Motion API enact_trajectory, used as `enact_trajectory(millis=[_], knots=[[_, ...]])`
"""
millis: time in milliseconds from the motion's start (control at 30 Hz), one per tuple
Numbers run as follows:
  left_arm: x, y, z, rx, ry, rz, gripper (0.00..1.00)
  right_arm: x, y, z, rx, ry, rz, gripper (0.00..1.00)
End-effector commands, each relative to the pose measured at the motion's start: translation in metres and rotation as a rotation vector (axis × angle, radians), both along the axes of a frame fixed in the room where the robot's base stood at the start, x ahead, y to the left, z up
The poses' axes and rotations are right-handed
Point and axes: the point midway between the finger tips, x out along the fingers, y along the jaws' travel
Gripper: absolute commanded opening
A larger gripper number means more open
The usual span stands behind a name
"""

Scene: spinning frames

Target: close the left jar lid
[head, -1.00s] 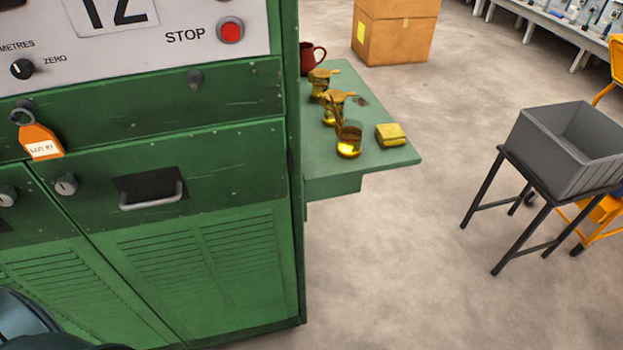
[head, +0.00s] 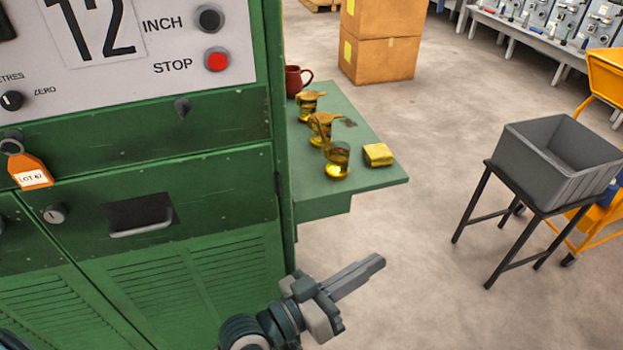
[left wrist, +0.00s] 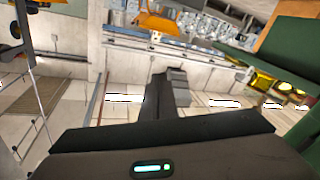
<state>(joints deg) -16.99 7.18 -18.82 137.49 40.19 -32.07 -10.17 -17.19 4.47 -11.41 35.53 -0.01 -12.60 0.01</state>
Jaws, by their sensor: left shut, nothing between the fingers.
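Several small glass jars with amber contents stand in a row on a green side shelf (head: 352,120) in the head view. The nearest jar (head: 337,166) looks open, with a brass lid apparently tilted up at its far side. The middle jar (head: 319,125) and the far jar (head: 308,102) have brass lids on top; whether these sit fully down is too small to tell. My left gripper (head: 378,263) is shut and empty, in front of and below the shelf, apart from the jars. Blurred yellow shapes at the right of the left wrist view (left wrist: 263,81) look like the shelf items. My right gripper is not in view.
A yellow sponge-like block (head: 378,155) lies right of the nearest jar. A dark red mug (head: 294,80) stands behind the jars. The green machine cabinet (head: 200,190) borders the shelf's left. A grey crate on a stand (head: 550,165) is at right. The floor between is clear.

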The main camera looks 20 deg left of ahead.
Motion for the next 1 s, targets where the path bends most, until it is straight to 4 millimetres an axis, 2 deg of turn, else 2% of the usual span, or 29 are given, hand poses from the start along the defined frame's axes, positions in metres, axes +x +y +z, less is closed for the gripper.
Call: enact_trajectory(millis=[33, 100, 200, 300, 433, 567, 667, 833, 1000], knots=[[0.003, -0.003, 0.033, -0.093, -0.068, -0.002, 0.0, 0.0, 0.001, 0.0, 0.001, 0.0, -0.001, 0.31], [0.006, -0.001, 0.074, -0.226, -0.148, 0.004, 0.0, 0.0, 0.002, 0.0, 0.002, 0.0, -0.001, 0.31], [0.009, 0.01, 0.123, -0.413, -0.234, 0.025, 0.0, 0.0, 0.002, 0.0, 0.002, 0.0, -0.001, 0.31], [0.014, 0.028, 0.161, -0.598, -0.292, 0.061, 0.0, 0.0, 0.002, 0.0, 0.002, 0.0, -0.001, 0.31], [0.024, 0.058, 0.192, -0.827, -0.322, 0.128, 0.0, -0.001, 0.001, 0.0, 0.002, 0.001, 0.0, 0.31], [0.04, 0.089, 0.205, -1.036, -0.301, 0.216, 0.0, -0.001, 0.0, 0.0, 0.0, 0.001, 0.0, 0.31], [0.055, 0.11, 0.202, -1.178, -0.252, 0.298, 0.0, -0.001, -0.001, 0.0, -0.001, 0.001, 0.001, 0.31], [0.085, 0.133, 0.178, -1.368, -0.109, 0.459, 0.0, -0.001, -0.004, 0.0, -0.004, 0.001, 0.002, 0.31], [0.108, 0.138, 0.14, -1.465, 0.07, 0.623, 0.0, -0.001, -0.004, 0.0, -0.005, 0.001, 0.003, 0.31]])
